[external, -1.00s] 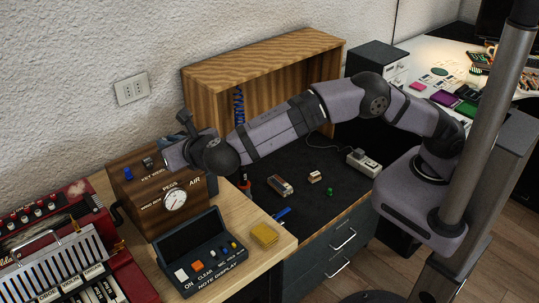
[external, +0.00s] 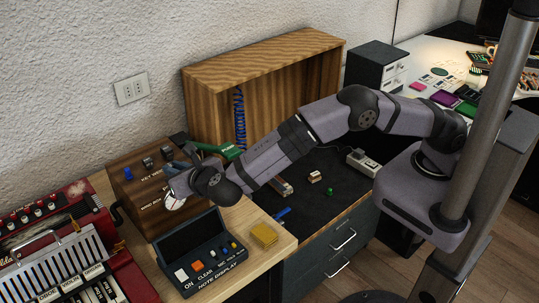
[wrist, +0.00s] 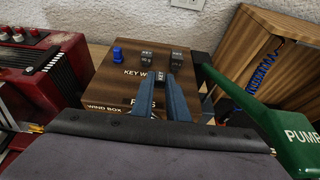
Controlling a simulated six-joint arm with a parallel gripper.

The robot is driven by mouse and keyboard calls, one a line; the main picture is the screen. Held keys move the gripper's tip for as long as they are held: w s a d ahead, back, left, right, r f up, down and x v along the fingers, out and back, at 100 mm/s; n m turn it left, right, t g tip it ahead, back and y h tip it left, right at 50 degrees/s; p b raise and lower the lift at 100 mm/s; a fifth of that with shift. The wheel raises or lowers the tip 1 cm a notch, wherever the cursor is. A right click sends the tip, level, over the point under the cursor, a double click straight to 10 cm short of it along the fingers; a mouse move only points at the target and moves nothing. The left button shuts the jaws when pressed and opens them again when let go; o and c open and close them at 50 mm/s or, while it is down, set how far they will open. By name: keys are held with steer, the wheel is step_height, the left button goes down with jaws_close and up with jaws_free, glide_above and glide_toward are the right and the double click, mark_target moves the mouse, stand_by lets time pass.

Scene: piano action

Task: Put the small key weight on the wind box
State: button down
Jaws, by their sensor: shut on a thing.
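The wind box (external: 150,205) is a brown wooden box on the bench at left. It also shows in the wrist view (wrist: 108,88), lettered on top. My gripper (wrist: 161,82) points at its top with two blue-grey fingers, shut on a small grey key weight (wrist: 161,75). The held weight appears over the box top; I cannot tell whether it touches. Beyond it, grey weights (wrist: 147,52) (wrist: 177,54) and a blue piece (wrist: 117,53) stand on the box. In the external view, my gripper (external: 178,164) is at the box's right side and hides part of it.
A green pump handle (wrist: 240,100) lies close to the right of my gripper. A note display (external: 205,262) stands in front of the box, and a red accordion (external: 60,255) is at left. A wooden shelf (external: 265,65) stands behind at right.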

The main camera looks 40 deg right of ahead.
steer(key=shift+f, duration=0.85)
steer(key=shift+f, duration=0.1)
steer(key=shift+f, duration=0.15)
steer(key=c, duration=1.7)
jaws_free()
steer(key=shift+c, duration=0.2)
steer(key=shift+r, duration=0.3)
steer(key=b+v, duration=0.2)
steer(key=v, duration=1)
